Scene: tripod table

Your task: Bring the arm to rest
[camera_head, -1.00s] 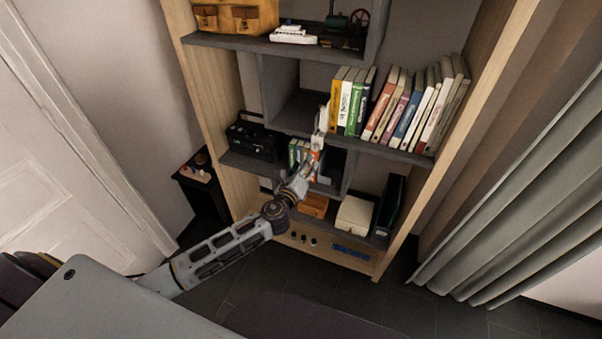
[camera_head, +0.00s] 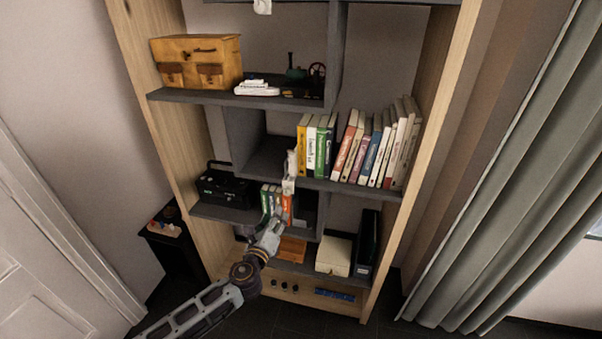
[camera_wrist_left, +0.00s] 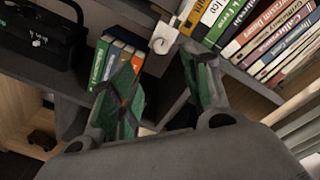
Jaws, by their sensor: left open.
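My left arm comes in from the lower left in the head view. Its gripper (camera_head: 280,214) is in front of the lower shelves, overlapping the small books in the picture. In the left wrist view the two green-padded fingers (camera_wrist_left: 163,95) stand apart, with nothing seen between them. The gap to the shelf is hard to judge. My right gripper is in neither view.
A wooden bookcase (camera_head: 190,145) holds a row of books (camera_head: 370,148), small books (camera_head: 275,197), a black box (camera_head: 225,187), and a wooden case (camera_head: 197,62). A white piece (camera_wrist_left: 163,38) is at a shelf edge. A grey curtain (camera_head: 500,190) hangs at right.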

